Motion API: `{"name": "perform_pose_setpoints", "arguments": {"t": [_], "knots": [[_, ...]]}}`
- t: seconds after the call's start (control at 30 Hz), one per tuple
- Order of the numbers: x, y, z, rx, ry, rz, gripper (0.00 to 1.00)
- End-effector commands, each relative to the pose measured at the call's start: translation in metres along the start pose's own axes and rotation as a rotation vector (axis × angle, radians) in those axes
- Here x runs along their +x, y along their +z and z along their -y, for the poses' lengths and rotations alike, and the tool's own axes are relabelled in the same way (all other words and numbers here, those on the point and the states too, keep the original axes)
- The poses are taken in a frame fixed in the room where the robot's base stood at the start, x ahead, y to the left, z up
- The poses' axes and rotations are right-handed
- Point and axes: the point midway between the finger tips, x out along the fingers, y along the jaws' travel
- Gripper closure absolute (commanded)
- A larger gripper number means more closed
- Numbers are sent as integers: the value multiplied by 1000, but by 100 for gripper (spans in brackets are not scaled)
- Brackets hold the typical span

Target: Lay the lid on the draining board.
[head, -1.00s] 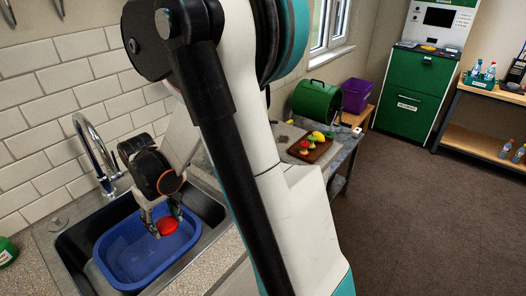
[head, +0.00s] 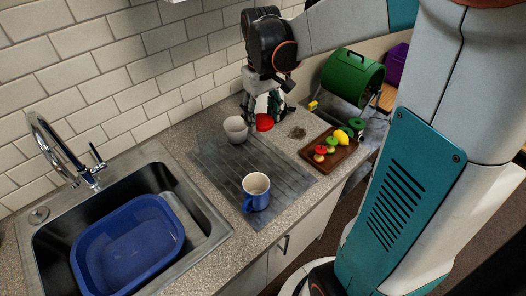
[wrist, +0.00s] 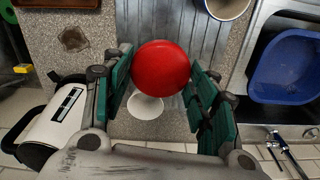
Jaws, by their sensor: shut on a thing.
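A round red lid (head: 264,122) is held between the fingers of my gripper (head: 257,117). In the wrist view the lid (wrist: 160,67) lies between the green finger pads of my gripper (wrist: 161,80). The grooved grey draining board (head: 215,165) is set in the worktop right of the sink. The lid appears above the board's back edge; its exact height I cannot tell. In the wrist view the lid hides part of the board (wrist: 203,40).
A white cup (head: 236,128) stands at the board's back edge, close to the lid. A blue mug (head: 250,203) stands at the front. A blue basin (head: 128,248) sits in the sink. A brown tray (head: 328,158) with toy food lies right. The middle of the board is clear.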

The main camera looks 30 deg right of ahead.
Motion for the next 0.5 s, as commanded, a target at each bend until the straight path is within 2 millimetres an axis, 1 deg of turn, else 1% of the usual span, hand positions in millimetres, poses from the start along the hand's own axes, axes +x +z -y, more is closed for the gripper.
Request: {"name": "perform_pose_setpoints", "arguments": {"t": [0.07, 0.17, 0.27, 0.5], "knots": [[-2, 1, -1, 0, 0, 0, 63], [6, 1, -2, -1, 0, 0, 63], [27, 1, -2, -1, 0, 0, 63], [87, 1, -1, 0, 0, 0, 63]]}}
